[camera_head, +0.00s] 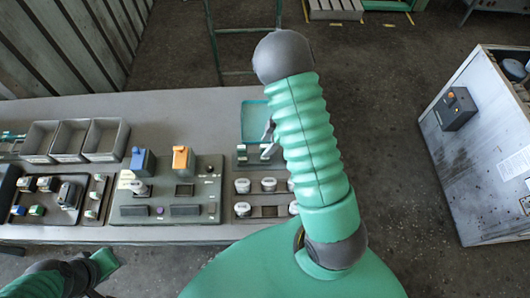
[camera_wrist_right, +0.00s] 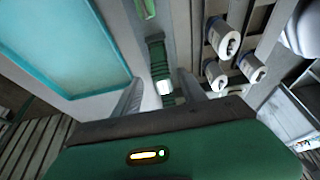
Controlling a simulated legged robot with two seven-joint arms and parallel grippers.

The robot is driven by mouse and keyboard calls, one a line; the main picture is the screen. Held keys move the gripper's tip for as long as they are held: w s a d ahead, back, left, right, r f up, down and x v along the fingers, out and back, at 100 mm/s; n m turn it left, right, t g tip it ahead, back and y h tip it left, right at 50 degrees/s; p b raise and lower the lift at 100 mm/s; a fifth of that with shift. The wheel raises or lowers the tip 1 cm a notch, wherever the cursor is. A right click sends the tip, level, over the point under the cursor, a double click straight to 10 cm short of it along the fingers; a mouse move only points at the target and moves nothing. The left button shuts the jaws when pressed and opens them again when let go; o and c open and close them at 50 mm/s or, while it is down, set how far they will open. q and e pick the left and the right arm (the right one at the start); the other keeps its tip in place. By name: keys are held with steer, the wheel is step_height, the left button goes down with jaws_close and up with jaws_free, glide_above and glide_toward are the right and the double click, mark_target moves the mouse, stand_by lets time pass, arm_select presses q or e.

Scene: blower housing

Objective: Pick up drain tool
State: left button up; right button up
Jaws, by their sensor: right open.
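A small green ribbed piece with a pale end, which looks like the drain tool (camera_wrist_right: 157,62), shows in the right wrist view beside a teal-framed panel. My right gripper (camera_wrist_right: 158,92) is open, with one grey finger on each side of the tool's pale end. I cannot tell whether the fingers touch it. In the head view the right gripper (camera_head: 268,138) is over the console's right part, partly hidden by my ribbed green arm. I cannot make out the tool there. Part of my left arm shows at the lower left, without clear fingers.
The grey console (camera_head: 180,103) carries three open bins (camera_head: 71,138), a panel with blue and orange switches (camera_head: 180,158), and several white knobs (camera_head: 243,186) close to the right gripper. A grey cabinet (camera_head: 470,170) stands at the right. The floor between them is clear.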

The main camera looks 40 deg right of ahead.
mark_target(262, 151)
steer(key=x, duration=0.4)
steer(key=shift+w+a, duration=0.15)
steer(key=shift+a, duration=0.1)
steer(key=shift+s+a+f, duration=0.1)
steer(key=shift+s+a, duration=0.15)
steer(key=shift+w+d+f, duration=0.15)
steer(key=shift+w+d, duration=0.05)
steer(key=shift+w, duration=0.1)
steer(key=c, duration=0.7)
steer(key=shift+s+d, duration=0.1)
jaws_close()
